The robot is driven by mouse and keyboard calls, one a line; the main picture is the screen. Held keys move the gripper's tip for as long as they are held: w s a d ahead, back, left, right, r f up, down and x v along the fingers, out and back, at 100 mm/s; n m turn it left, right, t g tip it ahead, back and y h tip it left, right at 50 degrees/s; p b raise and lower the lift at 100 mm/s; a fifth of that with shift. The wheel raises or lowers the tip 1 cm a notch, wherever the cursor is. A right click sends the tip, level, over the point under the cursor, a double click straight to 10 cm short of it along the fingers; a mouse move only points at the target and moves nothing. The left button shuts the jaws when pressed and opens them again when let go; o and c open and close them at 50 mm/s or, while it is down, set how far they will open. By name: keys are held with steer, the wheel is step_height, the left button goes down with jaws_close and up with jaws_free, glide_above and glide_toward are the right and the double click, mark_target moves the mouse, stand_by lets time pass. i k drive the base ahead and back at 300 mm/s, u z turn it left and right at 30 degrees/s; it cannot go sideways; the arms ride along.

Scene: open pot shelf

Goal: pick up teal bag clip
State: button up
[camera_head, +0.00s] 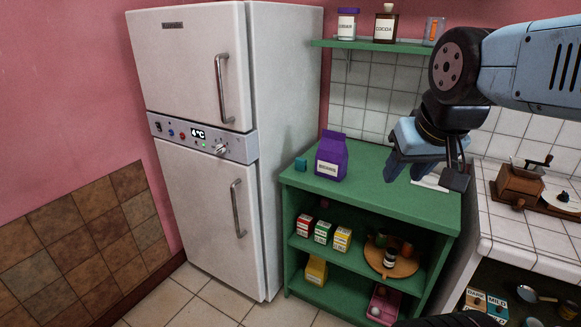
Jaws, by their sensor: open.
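A small teal block-like thing (300,163), which looks like the teal bag clip, sits on the top of the green shelf unit (372,192) near its back left. It stands just left of a purple bag (331,157) with a white label, apart from my gripper. My gripper (426,178) hangs over the right part of the green top, pointing down. Its fingers are apart and nothing shows between them except a white flat thing behind or below.
A white fridge (205,215) stands close on the left. A wall shelf (365,44) with jars is above. The unit's open shelves hold small cartons (322,232) and a round wooden tray (408,268). A tiled counter (525,235) with a grinder (520,184) is on the right. The green top's middle is clear.

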mark_target(300, 163)
steer(key=z, duration=0.15)
steer(key=i, duration=0.9)
steer(key=u, duration=0.1)
